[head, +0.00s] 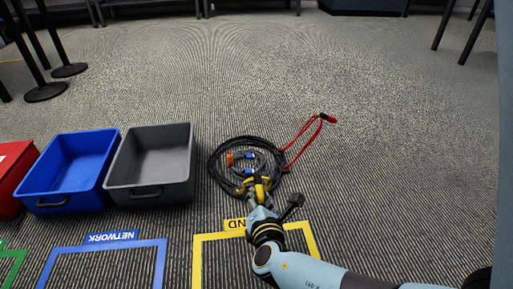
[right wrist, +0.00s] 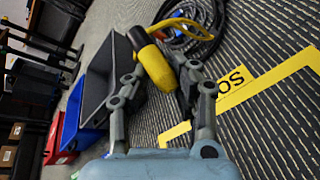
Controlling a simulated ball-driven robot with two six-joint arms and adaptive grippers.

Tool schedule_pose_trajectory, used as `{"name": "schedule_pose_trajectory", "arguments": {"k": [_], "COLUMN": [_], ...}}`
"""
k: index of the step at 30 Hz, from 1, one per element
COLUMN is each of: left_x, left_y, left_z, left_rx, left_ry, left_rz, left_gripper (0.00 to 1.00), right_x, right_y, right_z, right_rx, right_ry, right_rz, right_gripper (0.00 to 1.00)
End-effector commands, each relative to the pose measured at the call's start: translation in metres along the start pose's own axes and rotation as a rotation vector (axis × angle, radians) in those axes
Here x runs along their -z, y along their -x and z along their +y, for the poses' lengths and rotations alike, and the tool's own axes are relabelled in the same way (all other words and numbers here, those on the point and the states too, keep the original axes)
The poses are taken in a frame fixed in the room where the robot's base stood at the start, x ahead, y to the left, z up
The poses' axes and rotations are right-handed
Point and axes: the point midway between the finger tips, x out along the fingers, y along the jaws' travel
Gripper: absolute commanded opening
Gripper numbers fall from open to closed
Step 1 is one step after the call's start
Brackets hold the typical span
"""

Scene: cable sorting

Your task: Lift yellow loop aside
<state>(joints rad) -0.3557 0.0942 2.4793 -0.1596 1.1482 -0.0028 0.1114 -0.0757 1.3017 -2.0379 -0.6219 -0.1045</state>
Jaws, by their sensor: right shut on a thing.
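The yellow loop (head: 256,184) is at the near side of a black cable coil (head: 216,180) on the carpet. In the right wrist view its thick yellow end (right wrist: 153,66) is between the fingers, and its thin yellow cable (right wrist: 190,22) curves toward the black coil (right wrist: 212,18). My right gripper (head: 260,199) is shut on the yellow end; it also shows in the right wrist view (right wrist: 160,82). Whether the loop is clear of the coil I cannot tell. My left gripper is not in view.
A red cable (head: 303,145) lies at the coil's right, and a grey cable with orange (head: 229,159) and blue ends lies inside the coil. Grey (head: 150,190), blue (head: 45,185) and red (head: 10,190) bins stand left. Carpet at right is clear.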

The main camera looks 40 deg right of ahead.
Motion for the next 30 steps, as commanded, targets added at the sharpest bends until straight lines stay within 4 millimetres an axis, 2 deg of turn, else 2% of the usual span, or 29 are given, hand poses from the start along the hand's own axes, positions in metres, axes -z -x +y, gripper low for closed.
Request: {"name": "schedule_pose_trajectory", "arguments": {"k": [1,7,8,12,23,30], "left_x": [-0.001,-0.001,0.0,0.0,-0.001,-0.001], "left_y": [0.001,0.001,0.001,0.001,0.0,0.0], "left_z": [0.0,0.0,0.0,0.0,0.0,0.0], "left_rx": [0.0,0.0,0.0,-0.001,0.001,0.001], "left_ry": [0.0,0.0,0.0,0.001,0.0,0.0], "left_rz": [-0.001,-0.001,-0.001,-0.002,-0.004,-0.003], "left_gripper": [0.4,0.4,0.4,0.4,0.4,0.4], "right_x": [-0.003,-0.003,-0.003,-0.004,-0.007,-0.032], "right_y": [0.003,0.003,0.003,0.003,0.004,0.016], "right_z": [-0.014,-0.014,-0.014,-0.013,-0.006,0.02], "right_rx": [0.019,0.019,0.019,0.017,0.013,0.012], "right_ry": [0.006,0.007,0.007,0.006,0.002,0.001], "right_rz": [-0.008,-0.008,-0.008,-0.009,-0.012,-0.01], "right_gripper": [0.0,0.0,0.26,0.44,0.44,0.44]}}
